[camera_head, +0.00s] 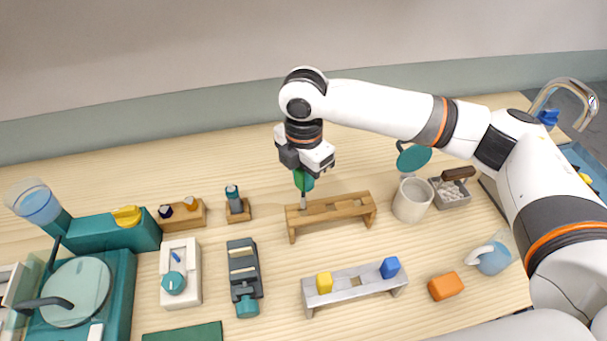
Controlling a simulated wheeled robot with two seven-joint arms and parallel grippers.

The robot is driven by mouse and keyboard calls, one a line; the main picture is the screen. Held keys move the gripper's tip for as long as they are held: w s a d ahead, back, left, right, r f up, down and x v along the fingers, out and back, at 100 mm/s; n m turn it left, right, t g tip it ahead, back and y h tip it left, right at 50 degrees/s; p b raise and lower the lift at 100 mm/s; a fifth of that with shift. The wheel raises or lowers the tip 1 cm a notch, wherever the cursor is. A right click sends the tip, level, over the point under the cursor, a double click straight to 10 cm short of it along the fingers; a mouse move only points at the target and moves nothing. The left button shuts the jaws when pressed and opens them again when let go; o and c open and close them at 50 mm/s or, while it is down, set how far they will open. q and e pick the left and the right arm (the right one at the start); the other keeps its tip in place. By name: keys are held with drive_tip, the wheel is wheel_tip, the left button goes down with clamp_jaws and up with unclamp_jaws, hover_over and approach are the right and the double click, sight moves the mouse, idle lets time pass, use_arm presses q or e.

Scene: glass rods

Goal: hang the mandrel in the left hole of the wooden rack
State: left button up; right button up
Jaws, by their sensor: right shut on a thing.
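The wooden rack (345,211) stands on the table near the middle, a low bench with openings in its top. My right gripper (304,168) is above the rack's left end, pointing down. It is shut on the mandrel (304,183), which has a green handle and a thin grey shaft. The mandrel hangs upright, and its shaft shows at the left end of the rack's top. I cannot tell whether the tip is inside the left hole or just in front of or above it. My left gripper is not in view.
A metal rack (340,287) with a yellow and a blue piece stands in front. A cream cup (411,202) is right of the wooden rack, with a grey tray (451,196) beyond. A small wooden stand (237,213) is to the left. An orange block (445,286) lies front right.

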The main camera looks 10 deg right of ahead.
sight(304, 207)
idle(0.5)
drive_tip(key=shift+f+b, duration=1.05)
drive_tip(key=shift+f, duration=3.8)
drive_tip(key=o, duration=1.1)
drive_tip(key=shift+c, duration=0.2)
